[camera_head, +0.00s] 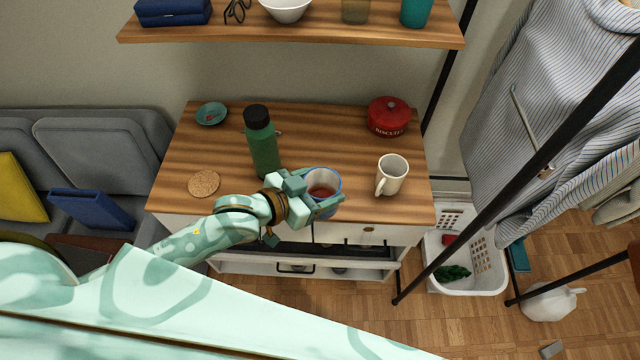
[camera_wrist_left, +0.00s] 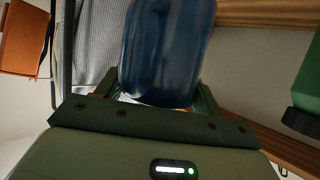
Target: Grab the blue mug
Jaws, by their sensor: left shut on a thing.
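The blue mug (camera_head: 323,184) is at the front middle of the wooden desk in the head view, with something reddish-brown showing inside it. My left gripper (camera_head: 328,204) reaches in from the left and is shut on the mug. In the left wrist view the mug (camera_wrist_left: 168,50) fills the upper middle, between the two fingers of the gripper (camera_wrist_left: 165,100). I cannot tell whether the mug's base touches the desk. My right gripper is not in view.
A white mug (camera_head: 391,175) stands to the right. A green bottle (camera_head: 261,142) stands close behind left. A red biscuit pot (camera_head: 388,116), a small teal dish (camera_head: 211,114) and a cork coaster (camera_head: 204,183) are on the desk. A wooden shelf (camera_head: 300,38) hangs above the back.

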